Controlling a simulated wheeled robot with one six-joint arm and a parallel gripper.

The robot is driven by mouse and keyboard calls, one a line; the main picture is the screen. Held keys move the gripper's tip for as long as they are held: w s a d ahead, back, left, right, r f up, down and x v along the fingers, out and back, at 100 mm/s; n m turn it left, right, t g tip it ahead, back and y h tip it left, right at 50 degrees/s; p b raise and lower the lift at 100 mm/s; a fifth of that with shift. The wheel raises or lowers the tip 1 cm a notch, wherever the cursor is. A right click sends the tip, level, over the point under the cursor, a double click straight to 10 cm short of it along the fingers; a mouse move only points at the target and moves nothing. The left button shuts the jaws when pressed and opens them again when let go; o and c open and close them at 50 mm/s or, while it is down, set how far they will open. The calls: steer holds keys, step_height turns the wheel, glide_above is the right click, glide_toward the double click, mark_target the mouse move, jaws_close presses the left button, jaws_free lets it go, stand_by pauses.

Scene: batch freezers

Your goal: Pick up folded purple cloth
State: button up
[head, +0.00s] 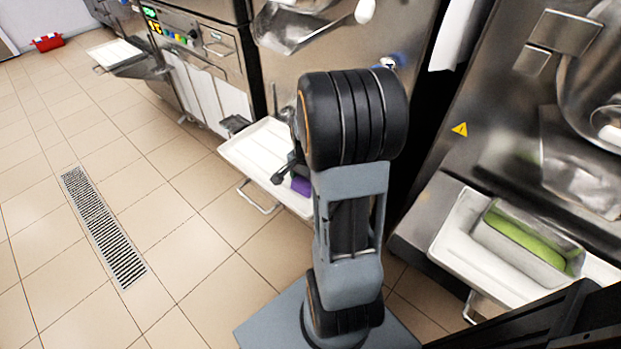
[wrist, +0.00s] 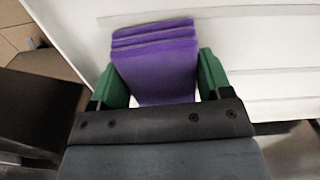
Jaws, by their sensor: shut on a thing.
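The folded purple cloth (wrist: 155,70) lies between the green fingers of my gripper (wrist: 160,82) in the wrist view, with its folded layers at the far end. The fingers touch it on both sides, and my gripper is shut on it. In the head view a small part of the purple cloth (head: 301,186) shows at the white tray, beside my arm, which hides most of it. I cannot tell whether the cloth still touches the tray.
The white tray (head: 250,150) juts from a steel machine and has a handle below. At the right, another white tray (head: 455,235) holds a metal pan (head: 487,243) with green contents. A floor drain (head: 103,226) and open tiled floor lie to the left. A red box (head: 47,42) stands far off.

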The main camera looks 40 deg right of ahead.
steer(key=shift+r, duration=0.1)
steer(key=shift+r, duration=0.5)
step_height(320, 180, up, 3)
steer(key=shift+f+p, duration=0.2)
steer(key=shift+p, duration=0.5)
steer(key=shift+s+a+r+p, duration=0.7)
steer(key=shift+s+a+r, duration=0.25)
steer(key=shift+s+r, duration=0.9)
steer(key=shift+s+a+r+p, duration=0.7)
steer(key=shift+s+a+r, duration=0.45)
steer(key=shift+s, duration=1.25)
steer(key=shift+s+a+r+p, duration=0.75)
steer(key=shift+s+r, duration=0.9)
steer(key=shift+s, duration=0.45)
